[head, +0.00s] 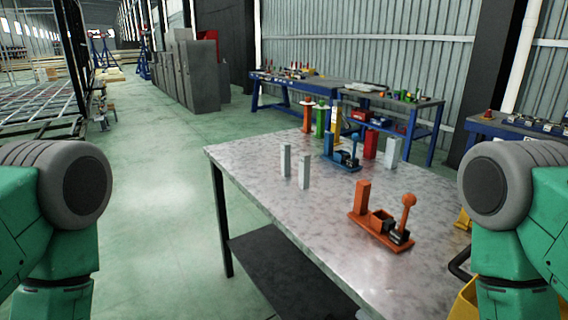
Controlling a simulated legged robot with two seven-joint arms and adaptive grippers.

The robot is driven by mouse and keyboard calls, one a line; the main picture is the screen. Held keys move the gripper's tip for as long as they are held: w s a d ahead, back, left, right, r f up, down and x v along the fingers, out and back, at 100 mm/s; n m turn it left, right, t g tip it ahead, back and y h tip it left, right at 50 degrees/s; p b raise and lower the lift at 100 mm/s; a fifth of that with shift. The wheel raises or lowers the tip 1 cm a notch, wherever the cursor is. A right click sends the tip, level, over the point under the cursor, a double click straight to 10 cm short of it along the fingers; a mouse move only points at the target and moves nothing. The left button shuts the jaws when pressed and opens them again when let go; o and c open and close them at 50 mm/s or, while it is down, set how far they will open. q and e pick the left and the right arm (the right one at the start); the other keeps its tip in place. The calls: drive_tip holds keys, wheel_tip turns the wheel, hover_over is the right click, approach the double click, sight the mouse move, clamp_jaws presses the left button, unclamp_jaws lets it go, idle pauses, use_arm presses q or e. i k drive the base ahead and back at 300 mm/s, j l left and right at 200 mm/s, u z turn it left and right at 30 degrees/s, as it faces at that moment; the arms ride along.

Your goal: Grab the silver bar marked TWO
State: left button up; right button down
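Two slim silver-white bars stand upright side by side near the left edge of a metal-topped table (250,165). One is the farther bar (285,160) and the other the nearer bar (304,173). A wider pale silver block (392,153) stands at the far right of the table. I cannot read a marking on any of them, so which one is marked TWO does not show. My green and grey arms show at the left and right edges. Neither gripper is in view.
An orange device with a ball-topped lever (381,228) stands nearer on the table, right of the bars. A blue device (342,152) and a red block (370,145) stand behind. Tool-covered workbenches (310,82) line the wall. The table's front left is clear.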

sight(285, 147)
drive_tip(key=z, duration=0.4)
drive_tip(key=i+j+z, duration=0.1)
drive_tip(key=z, duration=0.3)
drive_tip(key=j+z, duration=0.15)
drive_tip(key=z, duration=0.25)
drive_tip(key=j+z, duration=0.1)
drive_tip(key=z, duration=0.3)
drive_tip(key=j+z, duration=0.2)
drive_tip(key=j, duration=0.25)
drive_tip(key=j+z, duration=0.25)
drive_tip(key=j, duration=0.25)
drive_tip(key=j+z, duration=0.2)
drive_tip(key=j, duration=0.25)
drive_tip(key=k+j+z, duration=0.1)
drive_tip(key=j+z, duration=0.15)
drive_tip(key=j, duration=0.2)
drive_tip(key=k+j+z, duration=0.2)
drive_tip(key=j, duration=0.25)
drive_tip(key=j+z, duration=0.2)
drive_tip(key=j, duration=0.25)
